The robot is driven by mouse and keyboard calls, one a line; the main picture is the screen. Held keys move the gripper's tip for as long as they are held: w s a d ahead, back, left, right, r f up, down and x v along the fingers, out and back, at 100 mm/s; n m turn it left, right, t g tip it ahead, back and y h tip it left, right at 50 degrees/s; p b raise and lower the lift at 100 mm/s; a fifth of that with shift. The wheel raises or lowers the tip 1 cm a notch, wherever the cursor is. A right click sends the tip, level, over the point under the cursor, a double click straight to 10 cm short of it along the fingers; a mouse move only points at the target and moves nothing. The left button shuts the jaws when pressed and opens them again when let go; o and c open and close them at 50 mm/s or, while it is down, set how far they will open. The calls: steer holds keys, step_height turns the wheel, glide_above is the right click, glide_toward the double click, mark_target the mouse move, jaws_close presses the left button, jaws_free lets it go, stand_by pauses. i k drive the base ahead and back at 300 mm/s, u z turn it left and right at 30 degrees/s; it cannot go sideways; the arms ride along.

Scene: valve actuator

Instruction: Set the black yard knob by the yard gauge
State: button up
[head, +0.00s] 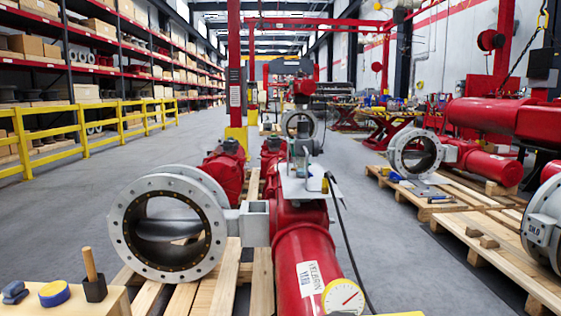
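A round white gauge (343,298) with a red needle and a yellow rim sits at the bottom centre, at the near end of a red actuator cylinder (302,252). A small black fitting (313,145) stands above the white bracket (300,183) on top of the actuator, with a black cable hanging from that area. I cannot tell whether this fitting is the black yard knob, and no other knob is clear. My gripper is not in view.
A wooden surface at bottom left holds a black block with a wooden handle (95,289), a blue-and-yellow disc (54,293) and a dark blue item (15,292). A large grey valve ring (118,233) stands left of the actuator. Pallets (470,233) fill the right; the left floor is open.

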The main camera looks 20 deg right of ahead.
mark_target(303, 125)
steer(key=k, duration=1.65)
steer(key=z, duration=1.55)
steer(key=i, duration=4.9)
steer(key=u, duration=2.8)
